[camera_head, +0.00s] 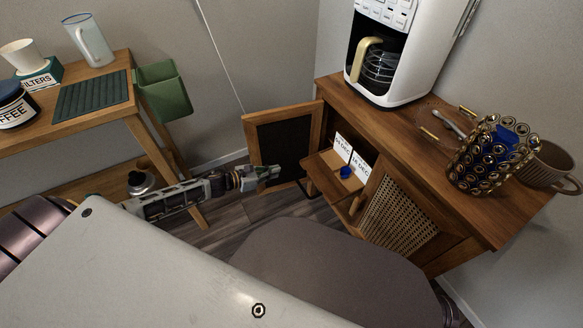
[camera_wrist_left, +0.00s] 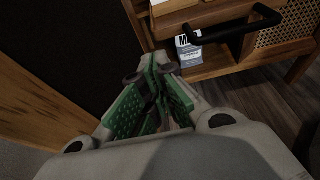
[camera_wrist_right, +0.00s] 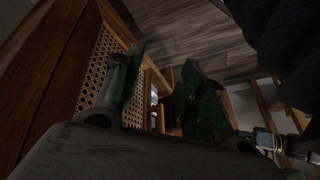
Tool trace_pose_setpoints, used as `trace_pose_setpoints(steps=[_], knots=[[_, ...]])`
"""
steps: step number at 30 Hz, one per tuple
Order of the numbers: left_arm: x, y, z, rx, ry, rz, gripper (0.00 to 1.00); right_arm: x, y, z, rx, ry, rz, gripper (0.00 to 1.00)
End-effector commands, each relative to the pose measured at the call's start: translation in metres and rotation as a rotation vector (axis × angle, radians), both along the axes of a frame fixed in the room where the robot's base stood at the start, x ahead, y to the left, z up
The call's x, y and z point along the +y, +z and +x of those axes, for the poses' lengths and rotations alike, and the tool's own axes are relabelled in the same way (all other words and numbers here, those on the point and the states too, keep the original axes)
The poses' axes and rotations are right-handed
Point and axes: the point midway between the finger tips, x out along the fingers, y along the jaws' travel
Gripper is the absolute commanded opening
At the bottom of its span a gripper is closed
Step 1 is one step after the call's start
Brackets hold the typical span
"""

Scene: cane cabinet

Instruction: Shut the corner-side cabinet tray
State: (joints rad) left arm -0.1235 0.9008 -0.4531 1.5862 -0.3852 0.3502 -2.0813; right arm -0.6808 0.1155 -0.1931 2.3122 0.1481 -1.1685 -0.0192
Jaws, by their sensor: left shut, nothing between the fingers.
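In the left wrist view, a black bar handle (camera_wrist_left: 230,27) shows ahead, above a packet. My left gripper (camera_head: 272,173) is shut and empty, in front of the open dark-panelled door (camera_head: 283,143) and left of the tray. Its green pads also show together in the left wrist view (camera_wrist_left: 157,78). My right gripper (camera_wrist_right: 163,85) shows only in its wrist view, fingers apart, near a cane panel.
A cane-fronted door (camera_head: 398,215) stands right of the tray. The cabinet top (camera_head: 420,115) holds a coffee maker (camera_head: 392,50), a ringed holder (camera_head: 487,155) and a mug (camera_head: 547,168). A side table (camera_head: 130,110) with a green bin (camera_head: 164,90) stands left. Bare floor lies between.

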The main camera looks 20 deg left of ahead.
Motion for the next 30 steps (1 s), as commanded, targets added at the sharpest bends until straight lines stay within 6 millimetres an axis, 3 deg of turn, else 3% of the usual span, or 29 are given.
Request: trace_pose_setpoints(steps=[16,30], knots=[[-0.021,-0.011,0.027,0.0,0.0,0.0,0.0,0.006,-0.018,0.009,-0.049,-0.013,0.038,0.4],[-0.039,-0.013,0.05,-0.001,0.0,0.0,0.0,0.01,-0.04,0.003,-0.059,-0.026,0.063,0.4]])
